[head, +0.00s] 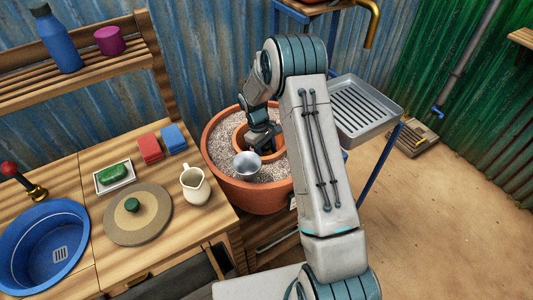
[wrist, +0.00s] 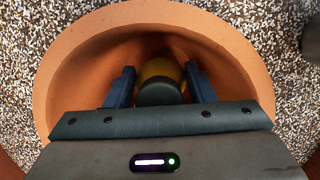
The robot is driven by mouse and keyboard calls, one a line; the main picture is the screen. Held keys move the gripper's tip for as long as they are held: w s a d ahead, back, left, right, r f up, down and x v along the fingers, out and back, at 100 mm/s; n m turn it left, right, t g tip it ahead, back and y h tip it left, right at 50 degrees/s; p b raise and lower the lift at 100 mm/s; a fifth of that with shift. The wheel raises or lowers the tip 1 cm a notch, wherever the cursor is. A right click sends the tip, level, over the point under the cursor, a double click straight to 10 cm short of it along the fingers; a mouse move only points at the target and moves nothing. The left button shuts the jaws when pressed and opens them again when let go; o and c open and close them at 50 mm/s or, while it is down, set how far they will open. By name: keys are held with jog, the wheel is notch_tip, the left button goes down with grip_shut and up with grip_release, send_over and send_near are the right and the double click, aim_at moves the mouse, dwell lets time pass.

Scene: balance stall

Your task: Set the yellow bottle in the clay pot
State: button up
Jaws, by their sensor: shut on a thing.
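The clay pot (head: 278,155) is a small orange pot set in gravel inside a large terracotta planter (head: 255,198). In the wrist view its rim and inner wall (wrist: 65,75) surround my fingers. The yellow bottle (wrist: 160,69) has a dark cap (wrist: 160,93) facing the camera. My gripper (wrist: 160,78) is shut on the bottle, one finger on each side, and holds it down within the pot's opening. In the head view my gripper (head: 262,138) reaches into the pot, and the bottle is hidden. Whether the bottle touches the pot's bottom cannot be seen.
A grey metal cup (head: 246,165) stands on the gravel beside the clay pot. A cream jug (head: 195,186), red box (head: 149,149) and blue box (head: 174,139) stand on the wooden counter to the left. A metal tray (head: 365,125) is to the right.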

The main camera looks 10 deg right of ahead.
jog(key=shift+f, duration=0.5)
jog(key=shift+f, duration=0.2)
jog(key=o, duration=1.5)
jog(key=shift+r, duration=0.15)
